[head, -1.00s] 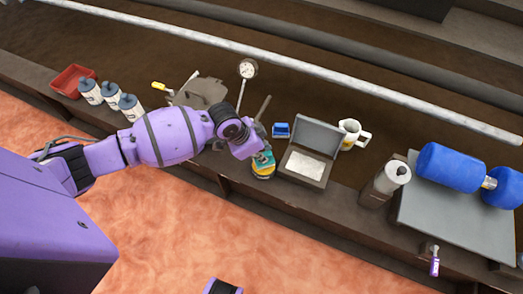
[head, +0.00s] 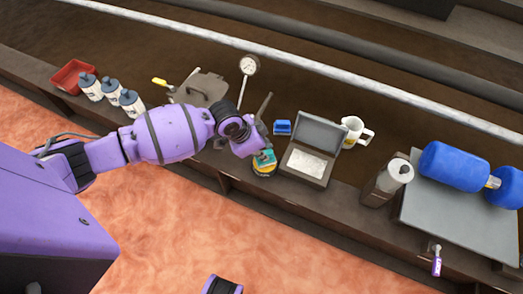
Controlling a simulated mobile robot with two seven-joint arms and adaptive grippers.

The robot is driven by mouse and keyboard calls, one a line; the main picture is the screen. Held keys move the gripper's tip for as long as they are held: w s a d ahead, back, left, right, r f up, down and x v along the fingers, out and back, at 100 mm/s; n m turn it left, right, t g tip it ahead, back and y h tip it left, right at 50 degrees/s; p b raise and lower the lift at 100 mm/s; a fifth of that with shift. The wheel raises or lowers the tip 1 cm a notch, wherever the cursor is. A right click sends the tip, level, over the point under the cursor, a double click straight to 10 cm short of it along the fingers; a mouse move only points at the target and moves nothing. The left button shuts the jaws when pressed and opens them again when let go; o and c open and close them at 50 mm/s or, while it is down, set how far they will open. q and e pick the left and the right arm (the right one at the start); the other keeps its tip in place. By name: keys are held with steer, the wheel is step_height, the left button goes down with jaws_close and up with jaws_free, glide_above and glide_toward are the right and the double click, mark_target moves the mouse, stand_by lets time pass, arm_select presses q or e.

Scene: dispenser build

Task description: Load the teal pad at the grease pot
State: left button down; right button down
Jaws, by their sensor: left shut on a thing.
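My left gripper (head: 258,146) is shut on the teal pad (head: 264,157). It holds the pad at the top of a round yellow-and-dark pot, which looks like the grease pot (head: 264,171), near the front edge of the bench. The gripper and pad hide much of the pot's top. I cannot tell whether the pad touches the grease. My right gripper is not in view.
An open grey case (head: 309,172) with a white sheet stands just right of the pot. A small blue block (head: 282,127), a white mug (head: 352,132) and a dial gauge (head: 248,66) are behind. Bottles (head: 111,89) and a red bin (head: 73,75) are at left.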

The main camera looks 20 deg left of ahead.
arm_select(q)
steer(key=shift+f, duration=0.35)
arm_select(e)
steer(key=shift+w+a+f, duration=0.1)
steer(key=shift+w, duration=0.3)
arm_select(q)
steer(key=shift+f, duration=0.1)
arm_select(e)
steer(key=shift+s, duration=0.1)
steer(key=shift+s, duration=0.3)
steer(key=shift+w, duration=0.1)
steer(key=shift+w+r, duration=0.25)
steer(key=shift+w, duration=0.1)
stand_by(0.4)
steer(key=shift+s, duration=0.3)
